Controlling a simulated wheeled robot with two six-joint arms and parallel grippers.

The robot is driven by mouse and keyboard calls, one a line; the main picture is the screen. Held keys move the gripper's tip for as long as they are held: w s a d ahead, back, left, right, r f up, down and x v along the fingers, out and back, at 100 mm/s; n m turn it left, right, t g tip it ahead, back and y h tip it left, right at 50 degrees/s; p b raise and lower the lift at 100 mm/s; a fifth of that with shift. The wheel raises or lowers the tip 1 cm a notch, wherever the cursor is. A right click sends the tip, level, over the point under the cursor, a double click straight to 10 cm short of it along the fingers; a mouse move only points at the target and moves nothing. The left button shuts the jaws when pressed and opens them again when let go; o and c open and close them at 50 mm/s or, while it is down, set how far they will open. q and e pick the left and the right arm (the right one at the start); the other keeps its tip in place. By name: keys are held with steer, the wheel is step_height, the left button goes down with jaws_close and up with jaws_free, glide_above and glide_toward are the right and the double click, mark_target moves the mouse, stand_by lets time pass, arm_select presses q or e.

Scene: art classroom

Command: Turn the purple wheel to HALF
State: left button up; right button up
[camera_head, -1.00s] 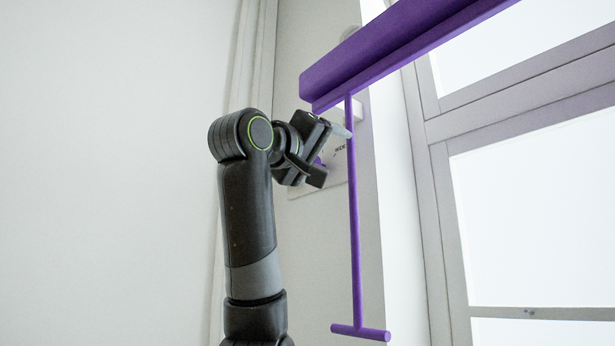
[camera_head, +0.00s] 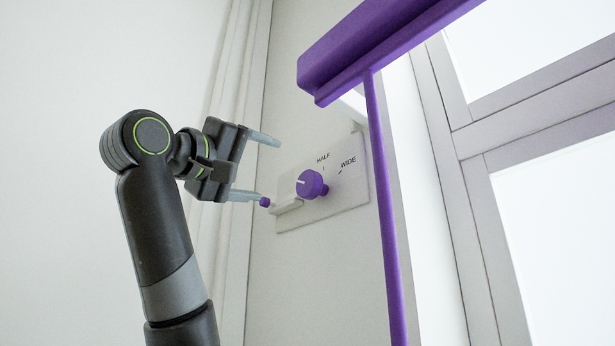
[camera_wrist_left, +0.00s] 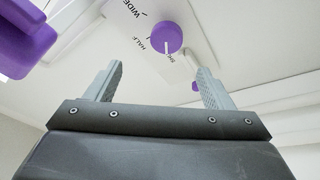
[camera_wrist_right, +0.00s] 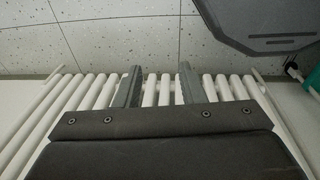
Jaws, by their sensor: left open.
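The purple wheel (camera_head: 312,184) sits on a pale wall plate (camera_head: 345,196) marked HALF and WIDE. Its white mark points left, away from HALF, which is up and to the right. In the left wrist view the wheel (camera_wrist_left: 167,37) is ahead, above the gap between the fingers, and its mark points at a partly hidden label. My left gripper (camera_head: 268,170) is open and empty, left of the wheel and apart from it. Its lower fingertip overlaps a small purple knob (camera_head: 265,202); I cannot tell whether they touch. My right gripper (camera_wrist_right: 158,78) is open and empty.
White slats (camera_wrist_right: 95,92) lie beyond my right gripper.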

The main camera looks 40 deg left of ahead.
arm_select(q)
steer(key=p, duration=0.2)
glide_toward(306, 182)
steer(key=p+x, duration=0.1)
steer(key=x, duration=0.1)
steer(key=p+x, duration=0.1)
steer(key=x, duration=0.1)
steer(key=a+x, duration=0.1)
steer(key=x, duration=0.1)
steer(key=shift+w+p, duration=0.3)
steer(key=shift+p, duration=0.1)
steer(key=p+x, duration=0.2)
steer(key=x, duration=0.1)
steer(key=shift+d+r, duration=0.1)
steer(key=shift+d, duration=0.25)
steer(key=shift+w, duration=0.4)
steer(key=shift+w+a, duration=0.3)
steer(key=shift+w, duration=0.1)
arm_select(e)
step_height(306, 182, up, 8)
steer(key=shift+a, duration=0.3)
arm_select(q)
steer(key=shift+s, duration=0.1)
